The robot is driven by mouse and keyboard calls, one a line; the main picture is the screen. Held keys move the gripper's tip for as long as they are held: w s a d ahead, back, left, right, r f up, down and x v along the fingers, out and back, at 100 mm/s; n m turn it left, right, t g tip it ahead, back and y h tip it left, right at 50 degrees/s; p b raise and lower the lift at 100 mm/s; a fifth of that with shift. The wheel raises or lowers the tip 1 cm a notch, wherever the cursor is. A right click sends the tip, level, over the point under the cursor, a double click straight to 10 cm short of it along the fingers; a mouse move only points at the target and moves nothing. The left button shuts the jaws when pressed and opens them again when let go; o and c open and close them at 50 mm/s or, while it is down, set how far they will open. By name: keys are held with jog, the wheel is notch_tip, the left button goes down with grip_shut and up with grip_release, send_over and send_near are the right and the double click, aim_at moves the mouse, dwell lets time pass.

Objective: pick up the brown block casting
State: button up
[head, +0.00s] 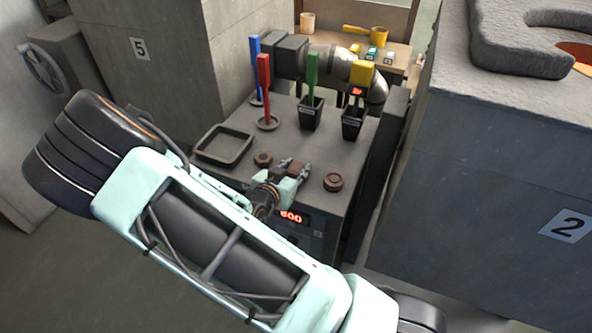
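My gripper (294,170) is low over the top of the grey bench, reaching in from the near side. A small brown piece (292,166), which looks like the brown block casting, shows at its fingers. It is mostly hidden by the gripper. I cannot tell whether the fingers are closed on it or only around it.
Round brown pieces lie left (263,160) and right (333,182) of my gripper on the bench (225,172). An empty grey tray (224,146), upright blue (256,68) and red (265,90) pieces and two black bins (311,114) (353,124) stand behind. Block 2 (490,190) rises at right.

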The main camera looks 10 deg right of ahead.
aim_at(296, 167)
jog(key=c, duration=0.4)
jog(key=shift+r, duration=0.5)
notch_tip(296, 167, up, 2)
jog(key=shift+r+p, duration=0.15)
jog(key=shift+p, duration=0.2)
jog(key=s+d+r+p, duration=0.1)
jog(key=s+r+p, duration=0.2)
jog(key=s+p, duration=0.1)
jog(key=s+d+r+p, duration=0.1)
jog(key=s+r+p, duration=0.2)
jog(key=s+p, duration=0.2)
jog(key=s+r+p, duration=0.3)
jog(key=s+p, duration=0.1)
jog(key=p, duration=0.4)
jog(key=shift+s+d+r, duration=0.15)
jog(key=shift+d+r, duration=0.2)
jog(key=shift+d, duration=0.05)
